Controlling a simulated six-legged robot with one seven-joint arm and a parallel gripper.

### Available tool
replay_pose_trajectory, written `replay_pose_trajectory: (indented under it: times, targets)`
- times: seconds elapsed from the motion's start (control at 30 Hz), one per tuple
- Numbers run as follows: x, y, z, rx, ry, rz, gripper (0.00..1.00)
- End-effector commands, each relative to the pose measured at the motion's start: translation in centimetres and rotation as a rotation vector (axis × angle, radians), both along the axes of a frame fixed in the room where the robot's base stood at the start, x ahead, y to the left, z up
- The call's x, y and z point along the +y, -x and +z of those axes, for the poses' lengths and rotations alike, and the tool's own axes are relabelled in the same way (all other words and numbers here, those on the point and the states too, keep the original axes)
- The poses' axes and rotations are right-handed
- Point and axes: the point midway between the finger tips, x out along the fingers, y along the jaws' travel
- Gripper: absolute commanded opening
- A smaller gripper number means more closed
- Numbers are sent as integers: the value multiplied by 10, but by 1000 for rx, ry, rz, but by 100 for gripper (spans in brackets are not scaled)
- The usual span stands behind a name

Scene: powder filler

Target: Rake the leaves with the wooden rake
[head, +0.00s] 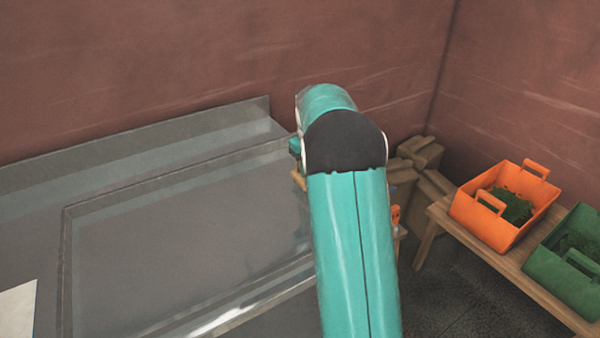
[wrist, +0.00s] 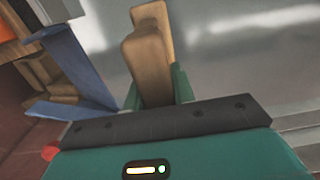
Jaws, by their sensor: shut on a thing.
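In the wrist view my gripper (wrist: 157,88) is shut on a tan wooden piece (wrist: 148,62), which looks like part of the wooden rake. It stands up between the dark green fingers; its far end and any teeth cannot be made out. In the head view my arm hides the gripper, and only a small tan bit (head: 299,180) shows at its left edge. Dark green leafy stuff (head: 512,207) lies in an orange basket (head: 470,215), and more lies in a green basket (head: 548,268). I see no loose leaves on the grey tray.
A grey metal tray (head: 170,250) with raised edges fills the left, with a white sheet (head: 18,308) at its lower left. A wooden bench (head: 480,258) carries the baskets. Tan blocks (head: 420,152) stand in the corner. A blue piece (wrist: 75,65) is beside my gripper.

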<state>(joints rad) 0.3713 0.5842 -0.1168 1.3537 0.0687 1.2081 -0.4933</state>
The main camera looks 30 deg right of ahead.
Motion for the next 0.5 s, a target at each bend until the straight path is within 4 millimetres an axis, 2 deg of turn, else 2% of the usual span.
replay_pose_trajectory:
  times: [0.5]
  targets:
    - [-66,-12,0,-2,1,-1,0]
